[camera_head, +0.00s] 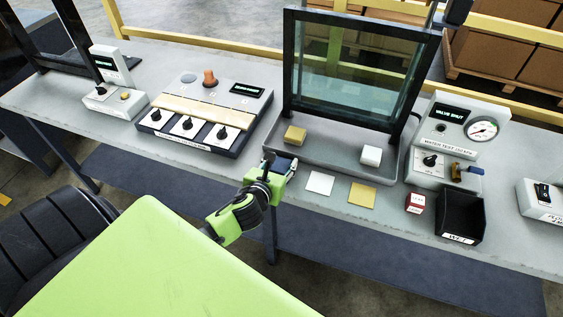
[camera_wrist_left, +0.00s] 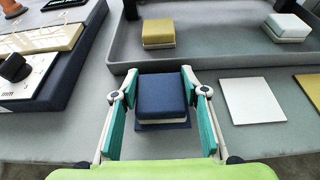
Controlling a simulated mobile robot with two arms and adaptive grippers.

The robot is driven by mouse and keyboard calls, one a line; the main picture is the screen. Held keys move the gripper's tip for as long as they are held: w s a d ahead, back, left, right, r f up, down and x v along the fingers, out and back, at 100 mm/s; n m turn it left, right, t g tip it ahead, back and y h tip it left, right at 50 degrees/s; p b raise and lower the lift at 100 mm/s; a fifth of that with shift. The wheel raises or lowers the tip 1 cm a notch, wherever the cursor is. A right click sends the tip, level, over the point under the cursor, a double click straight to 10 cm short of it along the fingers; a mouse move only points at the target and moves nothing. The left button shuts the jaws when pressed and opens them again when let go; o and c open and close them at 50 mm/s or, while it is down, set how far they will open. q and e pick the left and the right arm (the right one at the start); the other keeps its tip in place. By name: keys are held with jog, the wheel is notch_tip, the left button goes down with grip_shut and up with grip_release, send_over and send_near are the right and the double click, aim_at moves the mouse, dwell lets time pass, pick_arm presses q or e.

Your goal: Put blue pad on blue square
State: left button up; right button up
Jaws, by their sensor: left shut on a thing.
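The blue pad (camera_wrist_left: 163,94), a dark blue block with a pale lower layer, is between the fingers of my left gripper (camera_wrist_left: 160,92) in the left wrist view. The gripper is shut on it. The blue square (camera_wrist_left: 182,126) shows as a dark flat edge just below the pad, mostly hidden by it. The pad looks level and roughly over the square; whether it touches cannot be told. In the head view my left gripper (camera_head: 280,165) is at the bench's front, and the pad is mostly hidden there. My right gripper is not in view.
A white square (camera_head: 319,183) and a yellow square (camera_head: 362,195) lie to the right. Behind is a grey tray (camera_head: 335,152) with a yellow pad (camera_head: 295,136) and a white pad (camera_head: 371,155), under a glass panel (camera_head: 350,75). A switch panel (camera_head: 205,110) stands left.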

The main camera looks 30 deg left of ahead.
pick_arm(q)
jog(key=o, duration=1.1)
jog(key=shift+f, duration=0.1)
jog(key=shift+o, duration=0.2)
jog(key=shift+r, duration=0.2)
jog(key=shift+s+d, duration=0.1)
jog(key=shift+s, duration=0.2)
jog(key=v, duration=1.1)
jog(key=shift+s, duration=0.2)
jog(key=shift+r, duration=0.1)
